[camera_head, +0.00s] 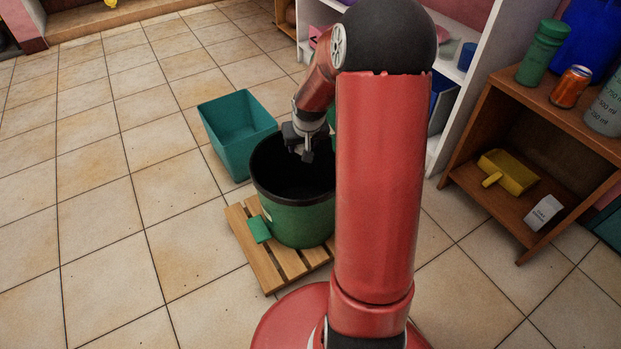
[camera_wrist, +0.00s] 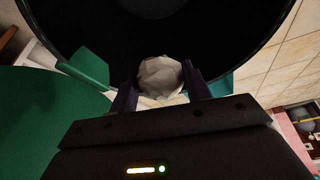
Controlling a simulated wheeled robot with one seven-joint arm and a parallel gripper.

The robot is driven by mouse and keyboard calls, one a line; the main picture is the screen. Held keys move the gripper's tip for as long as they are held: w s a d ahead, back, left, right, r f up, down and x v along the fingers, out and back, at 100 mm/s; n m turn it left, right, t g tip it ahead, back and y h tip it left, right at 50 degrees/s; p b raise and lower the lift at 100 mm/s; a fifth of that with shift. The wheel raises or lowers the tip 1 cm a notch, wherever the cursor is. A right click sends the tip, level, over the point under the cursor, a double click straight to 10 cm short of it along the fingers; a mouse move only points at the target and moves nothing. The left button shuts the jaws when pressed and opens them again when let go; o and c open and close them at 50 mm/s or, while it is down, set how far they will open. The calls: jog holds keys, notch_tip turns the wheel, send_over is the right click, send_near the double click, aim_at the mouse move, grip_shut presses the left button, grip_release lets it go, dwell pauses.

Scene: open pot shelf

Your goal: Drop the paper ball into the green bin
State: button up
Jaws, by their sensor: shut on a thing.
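The green bin (camera_head: 301,220) stands on a wooden slatted pallet on the floor, with a black rim and dark inside. In the wrist view the bin's dark opening (camera_wrist: 200,40) fills the upper part. My gripper (camera_head: 305,153) is over the bin's opening, near its far side in the head view. In the wrist view my gripper (camera_wrist: 162,88) is shut on the paper ball (camera_wrist: 160,76), a pale, faceted, crumpled ball between the two fingers. The ball is hard to make out in the head view.
The wooden pallet (camera_head: 262,264) is under the bin. A teal square bin (camera_head: 238,135) stands behind it to the left. A wooden shelf (camera_head: 512,207) on the right holds a green bottle (camera_head: 541,52), an orange can (camera_head: 570,87) and a yellow dustpan (camera_head: 508,172). The tiled floor at left is clear.

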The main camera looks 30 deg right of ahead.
jog(key=shift+f+b, duration=0.65)
jog(key=shift+f, duration=0.7)
jog(key=o, duration=1)
jog(key=shift+r, duration=0.15)
jog(key=p+v, duration=0.1)
jog(key=v, duration=0.6)
jog(key=shift+s+r+p, duration=0.2)
jog(key=shift+r+p, duration=0.05)
jog(key=shift+p, duration=0.1)
